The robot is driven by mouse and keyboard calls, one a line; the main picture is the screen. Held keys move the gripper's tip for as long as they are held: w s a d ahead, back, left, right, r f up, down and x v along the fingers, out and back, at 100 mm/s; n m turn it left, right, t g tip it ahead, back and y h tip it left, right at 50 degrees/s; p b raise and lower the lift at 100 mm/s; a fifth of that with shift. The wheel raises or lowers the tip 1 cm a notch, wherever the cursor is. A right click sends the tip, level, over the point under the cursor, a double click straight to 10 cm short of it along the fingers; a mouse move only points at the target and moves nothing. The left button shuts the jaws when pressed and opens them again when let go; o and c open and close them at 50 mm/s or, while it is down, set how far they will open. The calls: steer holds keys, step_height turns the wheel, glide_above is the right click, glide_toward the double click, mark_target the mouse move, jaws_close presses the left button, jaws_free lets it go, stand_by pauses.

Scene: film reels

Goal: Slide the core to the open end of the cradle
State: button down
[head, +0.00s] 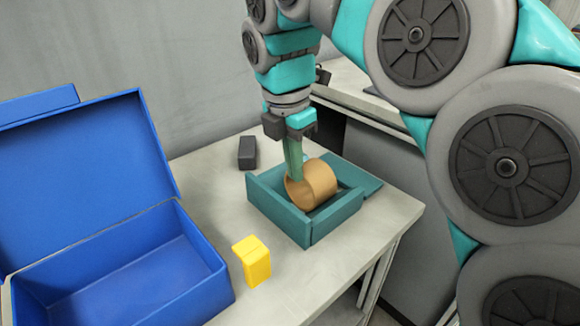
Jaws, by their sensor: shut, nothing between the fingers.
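The core (319,183) is a tan, hollow cylinder lying on its side in the cradle. The cradle (323,228) is a teal, low-walled tray on the table. Its right side looks lower, with a flat teal plate sloping outward there. My gripper (295,178) points down at the core's left end, with its fingers shut together and nothing held between them. The fingertips are at or just inside the core's left opening; I cannot tell whether they touch it. The core hides part of the cradle's floor.
A large open blue box (205,304) stands on the left with its lid raised. A yellow block (254,264) stands between box and cradle. A dark grey block (247,153) lies behind the cradle. The table (374,236) has a free strip at its right edge.

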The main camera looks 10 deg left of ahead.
steer(key=shift+w+d, duration=0.75)
steer(key=shift+w, duration=0.1)
steer(key=shift+s+a, duration=0.1)
steer(key=shift+s+a, duration=0.7)
steer(key=shift+s, duration=0.1)
steer(key=shift+r, duration=0.15)
step_height(320, 180, up, 6)
steer(key=shift+f, duration=0.15)
stand_by(0.3)
